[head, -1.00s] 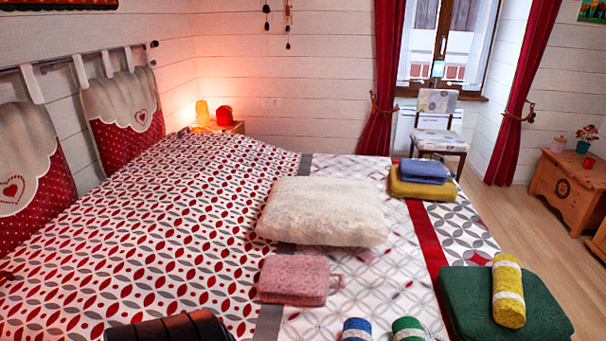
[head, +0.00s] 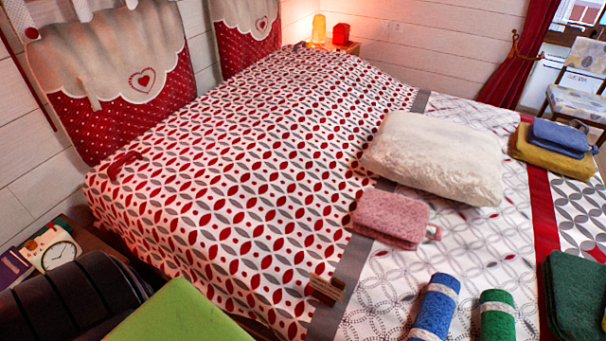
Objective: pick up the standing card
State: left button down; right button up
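No thing shows clearly as a standing card in the head view. A small brown tag-like piece (head: 327,289) with faint marks is at the near edge of the bed, by the grey stripe. I cannot tell whether it stands or lies there. At the lower left, a white square with a clock face (head: 58,250) leans among books. Neither of my grippers is in view.
The patterned bed (head: 240,190) fills the middle. On it are a cream pillow (head: 435,155), a pink folded towel (head: 390,217), and rolled blue (head: 435,310) and green (head: 497,315) towels. A lime-green panel (head: 180,318) and dark ribbed shape (head: 70,300) block the lower left.

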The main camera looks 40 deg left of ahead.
aim_at(328, 293)
jog(key=u, duration=0.85)
jog(key=k+l, duration=0.2)
jog(key=l, duration=0.2)
jog(key=k+l+u, duration=0.1)
jog(key=l, duration=0.3)
jog(key=k+l, duration=0.3)
jog(key=l+u, duration=0.05)
jog(key=l, duration=0.05)
